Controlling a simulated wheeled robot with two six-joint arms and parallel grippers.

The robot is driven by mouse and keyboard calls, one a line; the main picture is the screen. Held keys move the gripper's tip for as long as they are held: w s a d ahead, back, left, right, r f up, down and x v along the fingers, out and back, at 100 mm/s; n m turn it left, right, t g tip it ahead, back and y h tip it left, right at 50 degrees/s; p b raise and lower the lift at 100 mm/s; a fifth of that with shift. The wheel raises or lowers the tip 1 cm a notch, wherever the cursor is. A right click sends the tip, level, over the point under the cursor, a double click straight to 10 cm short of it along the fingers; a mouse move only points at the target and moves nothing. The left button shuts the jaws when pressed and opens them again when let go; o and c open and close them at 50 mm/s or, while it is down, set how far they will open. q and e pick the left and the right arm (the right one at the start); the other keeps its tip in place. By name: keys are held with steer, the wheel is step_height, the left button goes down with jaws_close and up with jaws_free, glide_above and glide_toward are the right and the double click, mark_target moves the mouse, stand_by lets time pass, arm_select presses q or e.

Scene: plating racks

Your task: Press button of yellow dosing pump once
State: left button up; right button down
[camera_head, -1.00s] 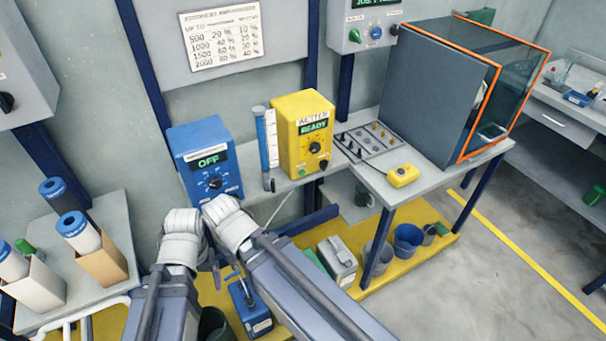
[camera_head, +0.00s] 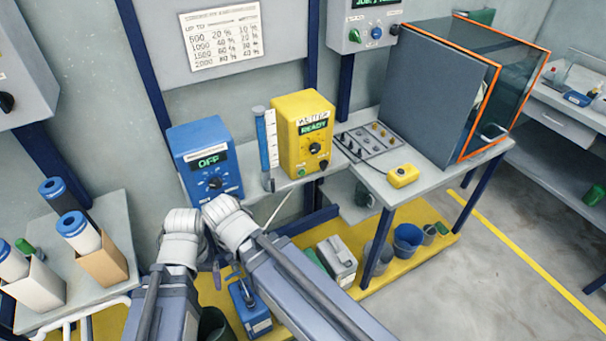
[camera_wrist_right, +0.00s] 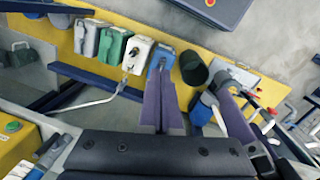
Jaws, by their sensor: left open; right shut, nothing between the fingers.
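The yellow dosing pump (camera_head: 286,149) stands on the bench against the wall, with a lit READY display, a black knob and a small green button (camera_head: 323,164) low on its front. In the right wrist view a yellow housing with a green button (camera_wrist_right: 12,126) shows at the lower left edge and looks like the same pump. My left gripper (camera_head: 224,272) hangs below and left of the pump, open and apart from it, partly hidden by the arms. My right gripper (camera_wrist_right: 161,88) is shut and empty, pointing over the floor tray, away from the pump.
A blue pump (camera_head: 207,162) reading OFF stands left of the yellow one, with a clear cylinder (camera_head: 263,142) between them. A small yellow box (camera_head: 402,176) and a switch panel (camera_head: 368,141) lie to the right. Jugs and buckets stand on the yellow floor tray (camera_head: 441,232).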

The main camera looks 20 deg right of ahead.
mark_target(302, 172)
steer(key=w+d+f+m+t+y+b, duration=0.25)
steer(key=w+d+m+b, duration=0.35)
steer(key=d, duration=0.4)
steer(key=w+d+f+m+t+y+b, duration=0.2)
steer(key=w+d+m+t+y+b, duration=0.15)
steer(key=w+d, duration=0.5)
steer(key=w+d+m+t+b, duration=0.1)
steer(key=d+m+t, duration=0.2)
steer(key=d, duration=0.8)
steer(key=shift+w+d+r+m+b, duration=0.25)
steer(key=shift+r+m, duration=0.2)
steer(key=shift+m, duration=0.3)
steer(key=shift+w+a, duration=0.1)
steer(key=shift+w, duration=0.05)
steer(key=shift+w+a, duration=0.2)
steer(key=shift+w, duration=1.95)
steer(key=shift+w+a, duration=0.15)
steer(key=shift+w, duration=2)
steer(key=shift+w, duration=0.2)
steer(key=shift+w, duration=0.25)
